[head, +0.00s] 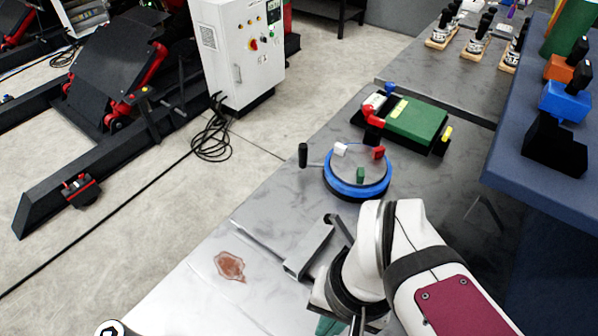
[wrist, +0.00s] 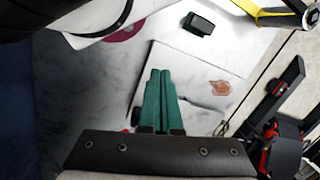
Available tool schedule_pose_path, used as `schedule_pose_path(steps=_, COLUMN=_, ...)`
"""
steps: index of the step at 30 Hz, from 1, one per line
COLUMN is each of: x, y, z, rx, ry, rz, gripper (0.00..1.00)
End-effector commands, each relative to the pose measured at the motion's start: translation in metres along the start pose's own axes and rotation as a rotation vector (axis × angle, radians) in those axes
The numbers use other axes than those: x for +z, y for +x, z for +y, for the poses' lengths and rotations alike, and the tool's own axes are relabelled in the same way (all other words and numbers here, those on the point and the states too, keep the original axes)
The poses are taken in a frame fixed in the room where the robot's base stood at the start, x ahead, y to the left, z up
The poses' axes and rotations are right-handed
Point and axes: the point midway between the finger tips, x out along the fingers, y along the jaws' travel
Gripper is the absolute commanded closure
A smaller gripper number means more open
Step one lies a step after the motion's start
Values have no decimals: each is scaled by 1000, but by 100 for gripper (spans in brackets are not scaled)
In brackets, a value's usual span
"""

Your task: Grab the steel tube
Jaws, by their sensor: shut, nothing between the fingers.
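A thin grey rod, which looks like the steel tube (head: 257,241), lies on the grey worktop in the head view. Its right end runs up to a grey bracket-like part beside my arm, and I cannot tell whether it continues behind. In the wrist view a thin dark rod (wrist: 204,105), probably the same tube, shows just right of my fingers, partly hidden by them. My gripper (wrist: 159,72) has green fingers held together, shut and empty, above the worktop. In the head view only a bit of green fingertip (head: 329,325) shows at the bottom edge.
A reddish-brown stain (head: 230,266) marks the worktop left of my arm. A blue-rimmed round turntable (head: 343,188) with small blocks and a green-topped fixture (head: 415,122) stand behind. A black block (wrist: 198,24) and a yellow tool (wrist: 270,12) lie at the wrist view's top.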

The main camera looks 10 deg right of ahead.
Motion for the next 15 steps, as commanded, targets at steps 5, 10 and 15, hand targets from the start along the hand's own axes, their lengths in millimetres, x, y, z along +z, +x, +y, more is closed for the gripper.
schedule_pose_path(steps=5, x=0, y=0, z=0, rx=0, ry=0, rz=0, gripper=100)
schedule_pose_path(steps=10, x=0, y=0, z=0, rx=0, ry=0, rz=0, gripper=100)
schedule_pose_path(steps=15, x=0, y=0, z=0, rx=0, ry=0, rz=0, gripper=77)
